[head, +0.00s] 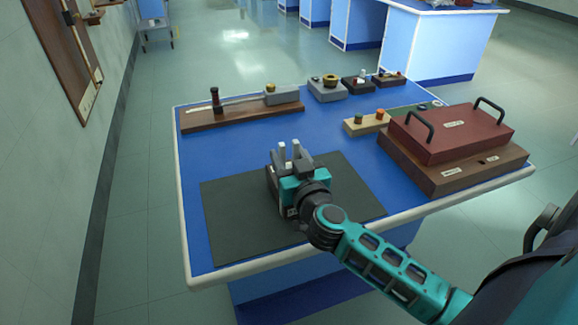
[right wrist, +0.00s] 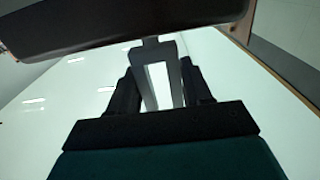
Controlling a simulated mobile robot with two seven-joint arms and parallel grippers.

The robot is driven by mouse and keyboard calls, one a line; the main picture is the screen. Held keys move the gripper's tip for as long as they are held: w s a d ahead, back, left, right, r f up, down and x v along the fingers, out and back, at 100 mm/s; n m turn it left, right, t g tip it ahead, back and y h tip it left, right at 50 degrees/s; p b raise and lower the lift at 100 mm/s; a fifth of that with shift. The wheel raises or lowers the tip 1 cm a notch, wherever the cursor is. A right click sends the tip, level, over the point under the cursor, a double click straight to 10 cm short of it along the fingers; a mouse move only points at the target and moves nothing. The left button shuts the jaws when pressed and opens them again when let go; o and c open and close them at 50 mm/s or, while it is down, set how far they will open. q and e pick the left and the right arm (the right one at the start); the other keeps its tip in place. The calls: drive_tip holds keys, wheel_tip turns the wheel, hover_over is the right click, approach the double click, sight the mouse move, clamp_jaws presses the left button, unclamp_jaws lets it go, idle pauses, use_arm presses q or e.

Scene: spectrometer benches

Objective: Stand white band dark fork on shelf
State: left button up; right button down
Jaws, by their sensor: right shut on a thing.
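My right gripper (head: 289,160) is above the dark mat on the blue table, its fingers pointing up and away. It is shut on a two-pronged grey fork (head: 282,152), whose prongs stick up between the fingers. In the right wrist view the fork (right wrist: 148,88) shows as a dark two-legged shape between the right gripper's fingers (right wrist: 160,85). I cannot make out a white band on it. A small wooden wall ledge (head: 93,19) shows at the upper left and may be the shelf. My left gripper is not in view.
The dark mat (head: 230,225) is otherwise bare. A red box (head: 455,135) with two handles sits at the right. A wooden wall board (head: 55,45) hangs at the left. Floor is open left of the table.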

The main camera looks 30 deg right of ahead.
drive_tip(key=shift+f, duration=0.2)
drive_tip(key=shift+f, duration=0.15)
drive_tip(key=shift+c, duration=2.4)
unclamp_jaws()
